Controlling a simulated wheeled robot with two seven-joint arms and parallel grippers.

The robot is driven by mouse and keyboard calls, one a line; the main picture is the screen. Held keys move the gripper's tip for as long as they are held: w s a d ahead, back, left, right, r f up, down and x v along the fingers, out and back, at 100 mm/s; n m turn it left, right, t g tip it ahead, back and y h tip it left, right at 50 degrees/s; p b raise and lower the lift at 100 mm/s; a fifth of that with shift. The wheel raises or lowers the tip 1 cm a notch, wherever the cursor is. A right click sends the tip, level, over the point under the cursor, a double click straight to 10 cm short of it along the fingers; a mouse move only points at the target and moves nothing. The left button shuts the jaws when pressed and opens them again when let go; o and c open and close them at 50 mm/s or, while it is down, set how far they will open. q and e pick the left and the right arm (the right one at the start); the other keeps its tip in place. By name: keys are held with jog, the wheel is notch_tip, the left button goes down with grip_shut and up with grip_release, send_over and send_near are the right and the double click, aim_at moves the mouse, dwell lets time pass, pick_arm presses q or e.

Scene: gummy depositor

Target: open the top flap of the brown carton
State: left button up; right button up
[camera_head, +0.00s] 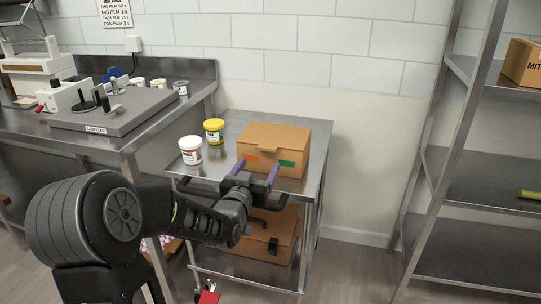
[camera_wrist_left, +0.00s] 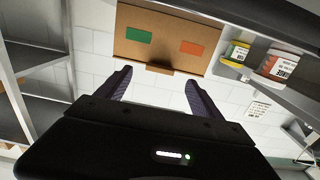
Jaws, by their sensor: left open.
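The brown carton (camera_head: 281,136) sits on the upper shelf of a steel cart, with its top flap closed. Its front bears an orange label and a green label, and a small tab hangs at the middle of the flap's front edge. In the left wrist view the carton (camera_wrist_left: 165,28) appears upside down at the top, its tab (camera_wrist_left: 159,69) between the fingers in the picture. My left gripper (camera_head: 256,169) is open and empty, in front of the carton's front face. Its fingers (camera_wrist_left: 157,80) look apart from the carton. My right gripper is not in view.
A white tub (camera_head: 190,152) and a yellow-lidded tub (camera_head: 214,131) stand left of the carton on the cart (camera_head: 318,150). Another brown box (camera_head: 256,256) sits on the lower shelf. A steel bench (camera_head: 126,140) stands left and a shelving rack (camera_head: 470,165) right.

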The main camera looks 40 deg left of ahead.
aim_at(266, 150)
pick_arm(q)
jog(key=x, duration=0.5)
jog(key=r+x, duration=0.1)
jog(key=x, duration=0.1)
jog(key=shift+w+a+p, duration=0.15)
jog(key=shift+p, duration=0.15)
jog(key=shift+c, duration=0.2)
grip_shut()
dwell(0.8)
